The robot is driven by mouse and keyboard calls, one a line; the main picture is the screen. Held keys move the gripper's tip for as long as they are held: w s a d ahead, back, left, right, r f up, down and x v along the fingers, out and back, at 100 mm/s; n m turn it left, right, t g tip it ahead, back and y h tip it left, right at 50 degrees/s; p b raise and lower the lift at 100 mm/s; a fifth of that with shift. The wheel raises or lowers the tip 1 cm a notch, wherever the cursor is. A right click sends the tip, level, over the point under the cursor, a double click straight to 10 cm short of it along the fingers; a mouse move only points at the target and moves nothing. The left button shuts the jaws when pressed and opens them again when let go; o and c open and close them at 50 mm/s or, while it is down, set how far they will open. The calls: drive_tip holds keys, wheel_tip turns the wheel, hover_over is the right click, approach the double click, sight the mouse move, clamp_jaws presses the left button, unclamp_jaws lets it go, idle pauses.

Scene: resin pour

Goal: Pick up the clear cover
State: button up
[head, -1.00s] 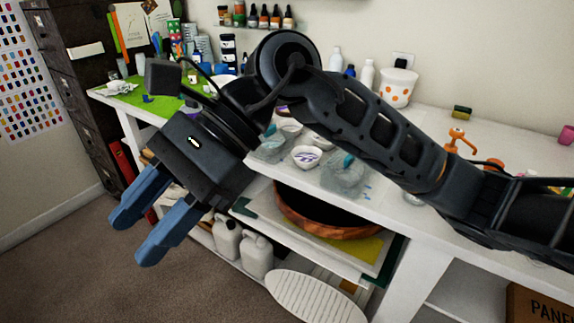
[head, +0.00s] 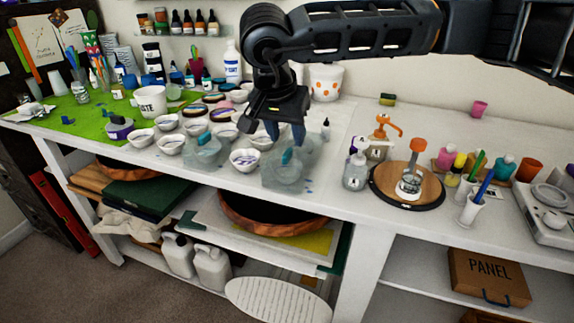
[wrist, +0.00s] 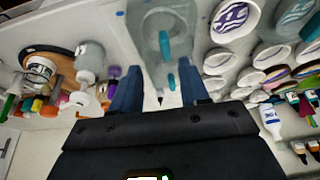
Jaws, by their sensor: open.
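A clear cover (head: 284,176) with a teal handle (head: 288,156) stands on the white table, below my gripper (head: 286,130). A second clear cover (head: 204,152) with a teal handle stands to its left; the task does not say which one is meant. My gripper points down, open and empty, with its blue fingers a little above the right cover's handle. The wrist view shows a clear cover (wrist: 150,38) with a teal handle (wrist: 164,45) beyond the fingertips of my open gripper (wrist: 158,88). I cannot tell whether the fingers touch anything.
White bowls (head: 244,160) crowd the table left of the cover. A small dropper bottle (head: 325,128) stands just behind right. A pump bottle (head: 355,170) and a round wooden board (head: 380,186) are farther right. The table's front edge is close.

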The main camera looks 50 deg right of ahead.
sight(287, 152)
drive_tip(key=shift+w+p+x, duration=0.2)
drive_tip(key=shift+p+x, duration=0.15)
drive_tip(key=shift+x, duration=1.15)
drive_tip(key=shift+w+p+x, duration=0.2)
drive_tip(key=shift+p+x, duration=0.1)
drive_tip(key=shift+x, duration=1.25)
drive_tip(key=shift+a, duration=0.2)
drive_tip(key=shift+c, duration=0.3)
clamp_jaws()
